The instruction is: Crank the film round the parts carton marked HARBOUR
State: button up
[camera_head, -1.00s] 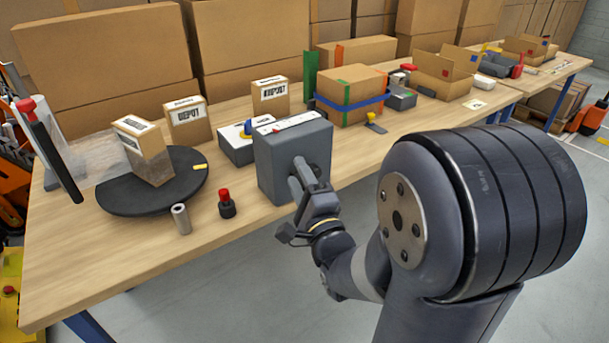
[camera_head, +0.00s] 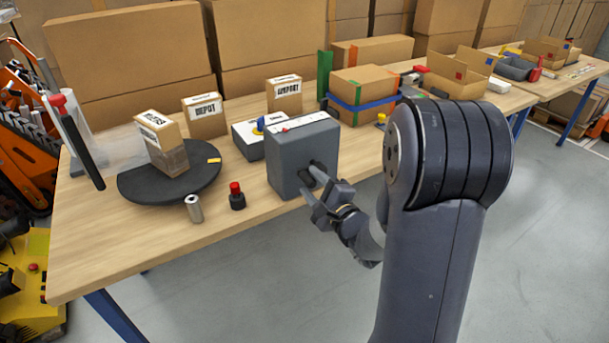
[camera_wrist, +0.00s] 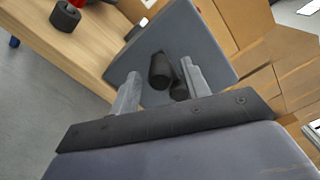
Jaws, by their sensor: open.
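A carton (camera_head: 148,127) stands on the black turntable (camera_head: 135,190), with clear film around its lower part. Its label is too small to read surely. Film (camera_head: 115,152) stretches from it to the dark post (camera_head: 83,155) at the left. Two more cartons stand behind: one marked DEPOT (camera_head: 206,124), one apparently AIRPORT (camera_head: 285,102). The grey crank box (camera_head: 288,165) has a dark crank handle (camera_wrist: 160,70) on its front. My gripper (camera_head: 312,190) is open at the handle. In the wrist view the handle lies between my fingers (camera_wrist: 158,84), with gaps beside it.
A metal cylinder (camera_head: 194,208) and a red-topped black piece (camera_head: 237,196) stand at the table's front edge. A strapped carton (camera_head: 362,84) stands to the right.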

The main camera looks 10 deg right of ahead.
aim_at(304, 176)
jog(key=shift+x, duration=2.1)
jog(key=shift+c, duration=0.5)
jog(key=c, duration=0.9)
